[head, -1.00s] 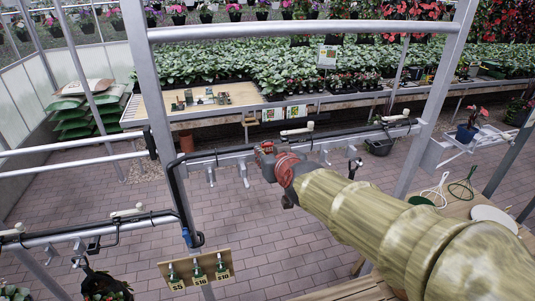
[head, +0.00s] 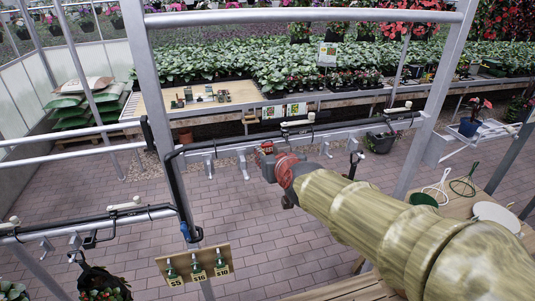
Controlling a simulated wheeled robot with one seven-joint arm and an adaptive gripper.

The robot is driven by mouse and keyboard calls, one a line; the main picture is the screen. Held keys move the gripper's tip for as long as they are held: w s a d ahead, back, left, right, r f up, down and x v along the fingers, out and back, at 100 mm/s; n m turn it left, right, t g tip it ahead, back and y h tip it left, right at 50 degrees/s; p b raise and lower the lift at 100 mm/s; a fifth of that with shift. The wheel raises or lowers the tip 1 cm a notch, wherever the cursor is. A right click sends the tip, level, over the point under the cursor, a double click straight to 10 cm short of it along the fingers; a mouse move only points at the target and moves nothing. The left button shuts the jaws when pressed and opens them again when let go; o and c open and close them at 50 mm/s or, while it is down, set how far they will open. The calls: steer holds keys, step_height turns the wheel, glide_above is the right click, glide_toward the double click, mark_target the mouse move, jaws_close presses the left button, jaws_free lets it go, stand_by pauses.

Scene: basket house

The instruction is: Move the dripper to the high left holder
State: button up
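An upper pipe rail (head: 222,150) with a black hose runs across the middle. Grey metal hooks (head: 243,163) hang under it on the left, and another (head: 325,147) hangs right of my arm's end. A small dark fitting (head: 354,163), possibly the dripper, hangs farther right on this rail; I cannot tell for sure. A lower rail (head: 98,222) at the left also carries hooks, with a dark piece (head: 78,257) above a hanging plant. My gripper (head: 268,166), grey and red at my arm's end, overlaps the upper rail in view. Its fingers and any held thing are unclear.
A metal frame with a top bar (head: 310,17) and posts stands around the rails. A wooden tag board (head: 195,265) hangs below. Brick floor (head: 265,230) is clear beyond the rails.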

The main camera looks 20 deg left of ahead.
steer(key=o, duration=0.8)
steer(key=shift+o, duration=0.2)
steer(key=v, duration=0.7)
steer(key=shift+s, duration=0.2)
steer(key=shift+d, duration=0.1)
